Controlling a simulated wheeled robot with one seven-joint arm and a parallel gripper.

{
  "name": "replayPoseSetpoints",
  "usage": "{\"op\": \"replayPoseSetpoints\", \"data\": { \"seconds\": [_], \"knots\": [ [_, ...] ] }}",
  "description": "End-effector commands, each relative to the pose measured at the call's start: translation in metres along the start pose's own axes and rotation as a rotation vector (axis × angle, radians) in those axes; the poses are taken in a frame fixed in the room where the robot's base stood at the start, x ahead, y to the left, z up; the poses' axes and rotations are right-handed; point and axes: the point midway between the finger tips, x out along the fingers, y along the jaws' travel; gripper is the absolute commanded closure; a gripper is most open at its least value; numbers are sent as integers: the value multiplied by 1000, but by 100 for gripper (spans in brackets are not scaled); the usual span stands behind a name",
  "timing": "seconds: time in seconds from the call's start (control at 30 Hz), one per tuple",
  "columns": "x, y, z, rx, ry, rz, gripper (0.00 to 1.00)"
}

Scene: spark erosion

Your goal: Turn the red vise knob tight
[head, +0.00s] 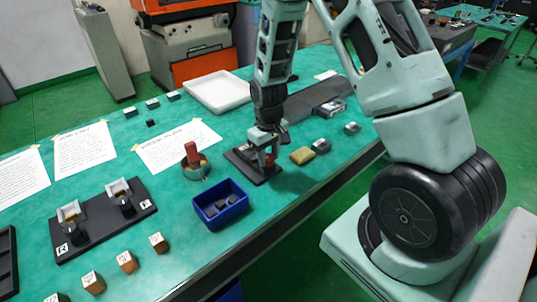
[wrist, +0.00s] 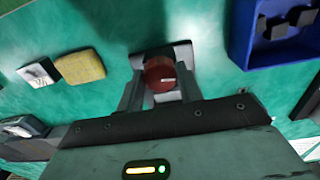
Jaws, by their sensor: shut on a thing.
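The red vise knob (wrist: 160,74) is a round dark red cap with a pale mark on its face, seen in the wrist view. My gripper (wrist: 160,88) is shut on it, with one finger on each side. The vise under it (wrist: 183,52) shows only as a small pale metal part; the rest is hidden by my fingers and the knob. In the head view my gripper (head: 264,155) points down over the vise's dark base plate (head: 245,165), and a bit of the red knob (head: 270,158) shows beside the fingers.
A blue bin (head: 220,204) with dark blocks stands close in front of the vise. A round container (head: 195,168) with a red-handled tool stands left. A yellow sponge (head: 302,155) and small grey pieces lie right. A white tray (head: 218,92) is behind.

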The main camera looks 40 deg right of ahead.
Motion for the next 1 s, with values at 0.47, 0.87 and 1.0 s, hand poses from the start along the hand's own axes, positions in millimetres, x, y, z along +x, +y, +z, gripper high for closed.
{"op": "replayPoseSetpoints", "data": {
  "seconds": [0.47,0.87,1.0],
  "knots": [
    [-2,-1,-1,451,3,0,87],
    [-2,-1,-2,763,4,0,87],
    [-2,0,-2,830,4,0,87]
  ]
}}
